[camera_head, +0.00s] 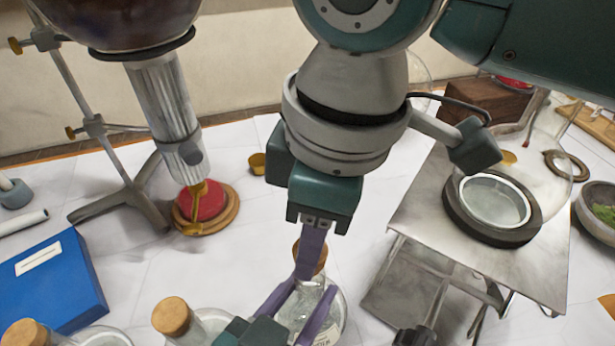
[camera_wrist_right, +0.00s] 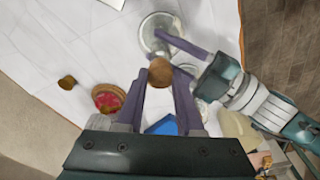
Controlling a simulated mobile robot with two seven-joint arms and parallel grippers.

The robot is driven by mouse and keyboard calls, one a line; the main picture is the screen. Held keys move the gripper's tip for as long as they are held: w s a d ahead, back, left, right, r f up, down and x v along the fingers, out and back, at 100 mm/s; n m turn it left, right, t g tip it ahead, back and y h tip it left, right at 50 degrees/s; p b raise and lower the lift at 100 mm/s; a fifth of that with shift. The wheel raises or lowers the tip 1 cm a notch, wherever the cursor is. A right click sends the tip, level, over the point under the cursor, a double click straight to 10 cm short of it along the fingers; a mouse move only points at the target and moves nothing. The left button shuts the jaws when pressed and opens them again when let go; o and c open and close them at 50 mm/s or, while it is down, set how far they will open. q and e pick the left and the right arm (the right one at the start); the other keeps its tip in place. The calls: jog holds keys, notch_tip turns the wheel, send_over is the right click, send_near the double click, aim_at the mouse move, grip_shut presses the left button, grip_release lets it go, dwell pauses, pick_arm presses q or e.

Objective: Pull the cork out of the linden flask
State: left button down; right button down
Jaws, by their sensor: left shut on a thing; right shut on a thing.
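The linden flask (camera_head: 331,318) is a clear glass flask with a partly visible pale label, at the bottom middle of the head view. My left gripper (camera_head: 312,292) comes in from below and is shut on the flask, its purple fingers around the upper part. My right gripper (camera_head: 311,262) points down from above and is shut on the cork (camera_head: 323,257). In the right wrist view the brown cork (camera_wrist_right: 160,72) sits between the fingertips, with round glass (camera_wrist_right: 157,24) beyond it. Whether the cork still sits in the neck is hidden by the fingers.
Other corked flasks (camera_head: 213,322) stand close on the left. A blue book (camera_head: 50,281), a red wax dish (camera_head: 203,205) and a clamp stand (camera_head: 118,202) are further left. A metal lift table (camera_head: 420,215) stands right. White table behind the flask is clear around a brass cup (camera_head: 257,163).

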jog(key=shift+r, duration=0.7)
jog(key=shift+r, duration=0.1)
pick_arm(q)
jog(key=shift+c, duration=1.8)
grip_release()
